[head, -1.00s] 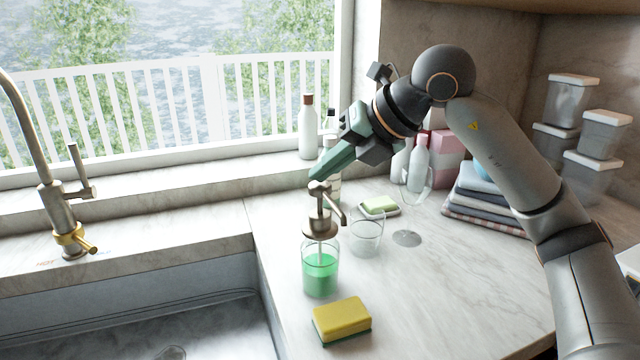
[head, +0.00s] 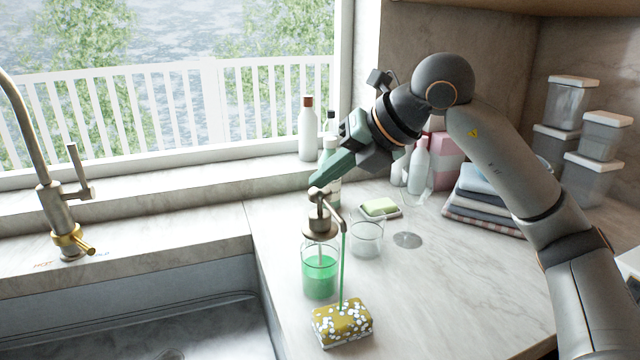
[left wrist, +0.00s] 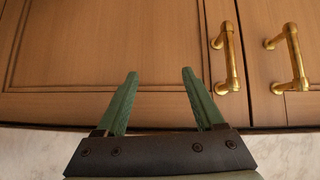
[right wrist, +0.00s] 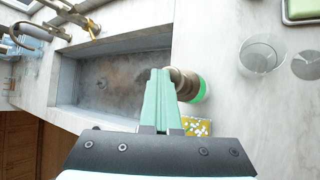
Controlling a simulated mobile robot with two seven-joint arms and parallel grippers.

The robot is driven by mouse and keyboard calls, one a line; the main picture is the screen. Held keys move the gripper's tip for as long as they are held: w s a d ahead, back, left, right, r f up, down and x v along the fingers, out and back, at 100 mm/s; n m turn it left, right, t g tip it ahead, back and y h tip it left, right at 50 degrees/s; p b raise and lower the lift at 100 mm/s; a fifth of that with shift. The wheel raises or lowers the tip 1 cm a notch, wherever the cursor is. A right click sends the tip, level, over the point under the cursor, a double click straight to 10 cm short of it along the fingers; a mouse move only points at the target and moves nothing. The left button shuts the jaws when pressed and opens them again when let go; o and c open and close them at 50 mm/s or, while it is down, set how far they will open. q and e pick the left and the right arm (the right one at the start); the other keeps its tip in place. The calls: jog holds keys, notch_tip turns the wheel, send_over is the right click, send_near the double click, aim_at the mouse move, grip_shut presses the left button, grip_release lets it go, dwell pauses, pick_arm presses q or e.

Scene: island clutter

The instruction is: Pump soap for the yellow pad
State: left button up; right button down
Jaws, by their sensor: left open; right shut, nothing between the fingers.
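The soap dispenser (head: 320,272) is a clear bottle of green soap with a metal pump (head: 320,215). It stands upright on the counter right of the sink. A green stream runs from its spout down onto the yellow pad (head: 342,322), which is dotted with white foam. My right gripper (head: 318,183) is shut and empty, its fingertips at the top of the pump head. In the right wrist view the shut fingers (right wrist: 158,78) partly cover the dispenser (right wrist: 190,86) and the pad (right wrist: 197,127). My left gripper (left wrist: 158,75) is open and empty, facing wooden cabinet doors.
An empty glass (head: 366,238) stands right of the dispenser, with a green soap bar on a dish (head: 380,209) behind it. The sink (head: 130,325) lies left. Bottles (head: 308,130), folded cloths (head: 485,200) and lidded containers (head: 592,165) stand farther back.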

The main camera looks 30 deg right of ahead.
aim_at(326, 193)
jog(key=shift+f, duration=0.25)
jog(key=shift+r, duration=0.1)
jog(key=shift+r+p, duration=1.3)
jog(key=shift+r, duration=0.1)
notch_tip(326, 193, up, 5)
jog(key=p, duration=0.5)
dwell(0.5)
